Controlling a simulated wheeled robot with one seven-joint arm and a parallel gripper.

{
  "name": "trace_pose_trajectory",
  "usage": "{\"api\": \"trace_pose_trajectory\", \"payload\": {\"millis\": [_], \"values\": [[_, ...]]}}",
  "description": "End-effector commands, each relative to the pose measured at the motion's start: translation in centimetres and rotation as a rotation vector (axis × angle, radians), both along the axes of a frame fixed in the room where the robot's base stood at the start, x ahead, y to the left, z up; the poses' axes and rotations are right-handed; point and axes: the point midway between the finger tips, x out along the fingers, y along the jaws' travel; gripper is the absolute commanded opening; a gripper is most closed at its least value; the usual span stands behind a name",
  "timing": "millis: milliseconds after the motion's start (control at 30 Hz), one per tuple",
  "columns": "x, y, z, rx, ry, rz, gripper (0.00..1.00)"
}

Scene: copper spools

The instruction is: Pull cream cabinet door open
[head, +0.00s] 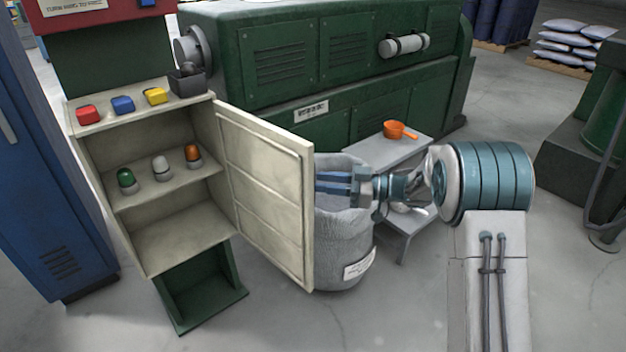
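The cream cabinet (145,235) stands at the left with its front open. Its cream door (265,190) is hinged on the right side and stands swung well open, its paneled face showing. My gripper (322,183) comes from the right and points left, beside the door's free edge. Two bluish fingers show with a gap between them, and nothing is seen between them. The fingertips end at the door's edge in the picture. I cannot tell whether they touch it or lie partly behind it.
A grey bin (342,235) stands behind the door and below my gripper. A grey step table (375,152) with an orange scoop (396,130) is behind. A blue locker (30,170) stands left, a green machine (300,60) behind. Floor in front is clear.

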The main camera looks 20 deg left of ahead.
Motion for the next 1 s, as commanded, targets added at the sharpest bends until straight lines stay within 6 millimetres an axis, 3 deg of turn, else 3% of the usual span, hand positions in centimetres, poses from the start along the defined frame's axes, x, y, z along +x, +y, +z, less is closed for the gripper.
{"api": "trace_pose_trajectory", "payload": {"millis": [200, 433, 633, 1000], "values": [[0.8, -5.2, 0.1, 0.0, 0.001, -0.004, 0.29], [1.3, -8.9, 0.1, 0.001, 0.0, 0.001, 0.29], [1.4, -10.1, 0.0, 0.001, -0.001, 0.003, 0.29], [1.7, -10.1, 0.7, -0.003, -0.014, -0.022, 0.29]]}}
